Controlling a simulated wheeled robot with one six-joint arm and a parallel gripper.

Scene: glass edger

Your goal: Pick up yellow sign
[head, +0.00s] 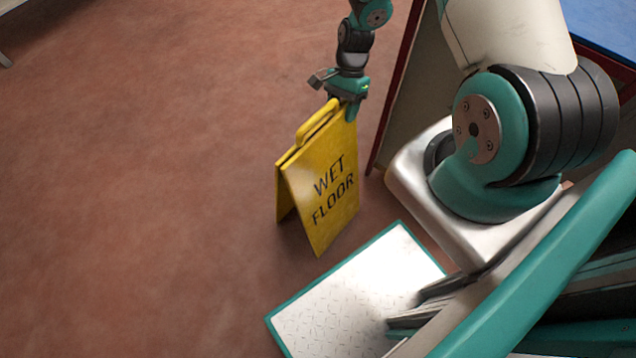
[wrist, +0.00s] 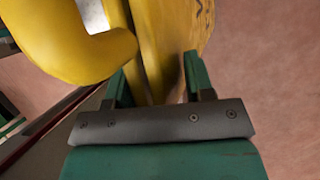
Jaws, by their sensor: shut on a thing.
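The yellow sign (head: 335,190) is a folding A-frame board with "WET FLOOR" in dark letters and a handle at its top. In the head view it stands upright over the reddish floor, its two panels spread a little; I cannot tell whether its feet touch the floor. My gripper (head: 342,108) is at the sign's top right corner, beside the handle. In the wrist view my gripper (wrist: 155,88) has its two green fingers on either side of the sign's top edge (wrist: 150,40), shut on it. The sign's lower part is out of the wrist view.
A dark red-edged panel (head: 397,90) stands close to the right of the sign. A blue surface (head: 605,25) is at the top right. The reddish floor (head: 140,190) to the left is wide and clear.

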